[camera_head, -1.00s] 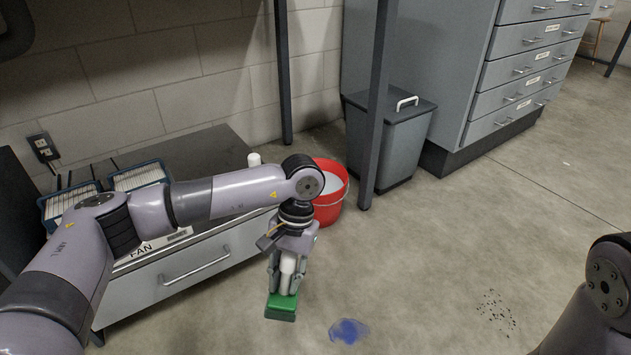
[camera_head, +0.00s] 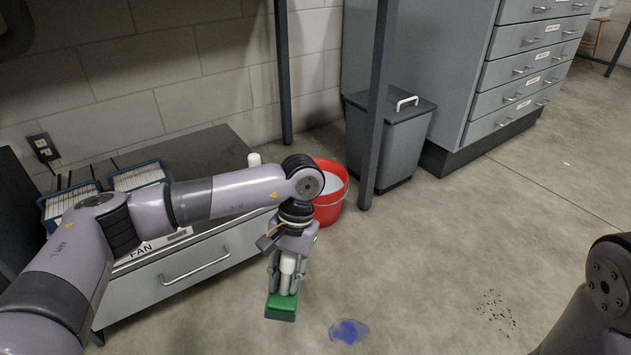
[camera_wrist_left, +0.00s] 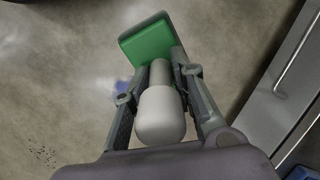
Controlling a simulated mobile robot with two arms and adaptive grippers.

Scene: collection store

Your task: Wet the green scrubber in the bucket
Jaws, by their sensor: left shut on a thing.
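The green scrubber (camera_head: 281,306) has a green block head and a pale handle. My left gripper (camera_head: 287,275) is shut on its handle and holds it above the floor, with the green head downward. In the left wrist view, the scrubber's green head (camera_wrist_left: 148,40) shows beyond the fingertips and the pale handle lies between the fingers (camera_wrist_left: 162,85). The red bucket (camera_head: 330,206) stands on the floor behind the gripper, partly hidden by my left arm; pale contents show inside. The scrubber is outside the bucket, on its near side. My right gripper is not in view.
A low drawer cabinet (camera_head: 190,266) labelled FAN stands at left with blue-framed filters (camera_head: 138,178) on top. A grey bin (camera_head: 392,140) and a dark post (camera_head: 374,110) stand right of the bucket. A blue stain (camera_head: 348,331) marks the floor. The floor at right is open.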

